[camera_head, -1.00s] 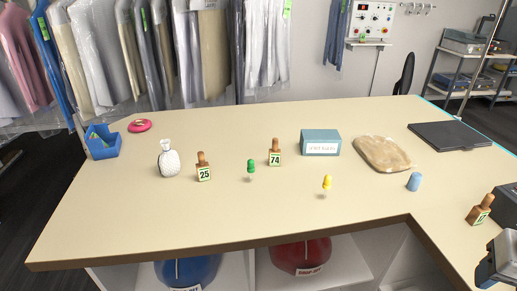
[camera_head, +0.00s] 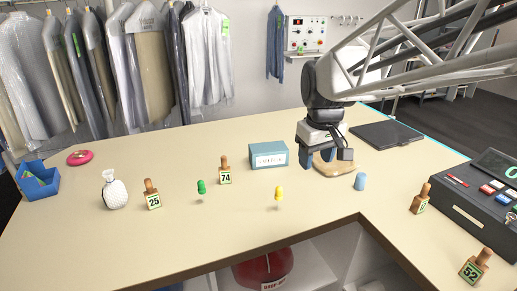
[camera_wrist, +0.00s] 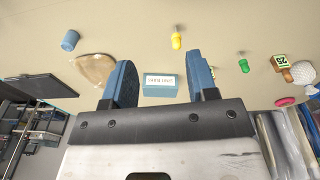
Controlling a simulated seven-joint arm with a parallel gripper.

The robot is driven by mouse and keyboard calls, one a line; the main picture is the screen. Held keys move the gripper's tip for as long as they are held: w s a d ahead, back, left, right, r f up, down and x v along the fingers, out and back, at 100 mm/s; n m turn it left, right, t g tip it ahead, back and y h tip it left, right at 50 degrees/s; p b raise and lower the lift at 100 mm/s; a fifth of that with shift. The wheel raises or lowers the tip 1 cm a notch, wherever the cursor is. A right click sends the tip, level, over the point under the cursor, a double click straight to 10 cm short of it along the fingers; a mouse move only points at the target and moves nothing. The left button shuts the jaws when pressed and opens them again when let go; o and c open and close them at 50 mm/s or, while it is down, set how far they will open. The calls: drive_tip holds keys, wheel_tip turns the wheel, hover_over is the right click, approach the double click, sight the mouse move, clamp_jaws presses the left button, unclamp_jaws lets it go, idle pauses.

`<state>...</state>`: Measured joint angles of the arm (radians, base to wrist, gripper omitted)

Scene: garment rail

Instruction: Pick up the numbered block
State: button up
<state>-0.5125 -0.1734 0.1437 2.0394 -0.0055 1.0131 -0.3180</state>
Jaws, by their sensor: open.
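Several numbered blocks with brown wooden knobs stand on the counter. Block 25 (camera_head: 153,200) is at the left and shows in the wrist view (camera_wrist: 282,62). Block 52 (camera_head: 471,271) is at the front right. Another block (camera_head: 420,204), its number hard to read, stands beside the dark console. My gripper (camera_head: 324,160) is open and empty above the brown slab, with its fingers in the wrist view (camera_wrist: 162,76) apart. No block is between them.
A teal box (camera_head: 269,160), a green peg (camera_head: 201,187), a yellow peg (camera_head: 278,193) and a blue cylinder (camera_head: 360,181) share the counter. A white bottle (camera_head: 115,194), blue bin (camera_head: 37,181) and pink ring (camera_head: 80,157) are left. A dark console (camera_head: 480,205) is right. The front-middle counter is clear.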

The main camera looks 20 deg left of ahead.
drive_tip(key=w+a+f+n, duration=0.2)
drive_tip(key=a+n, duration=0.1)
drive_tip(key=a, duration=1.1)
drive_tip(key=n+g, duration=0.1)
drive_tip(key=n, duration=0.6)
approach(151, 192)
drive_tip(key=shift+w+a+h, duration=0.15)
drive_tip(key=shift+a+h, duration=0.15)
drive_tip(key=shift+a, duration=0.4)
drive_tip(key=shift+f, duration=0.15)
drive_tip(key=shift+f, duration=1.2)
drive_tip(key=shift+f, duration=0.1)
drive_tip(key=shift+w+f, duration=0.2)
drive_tip(key=shift+f, duration=2.3)
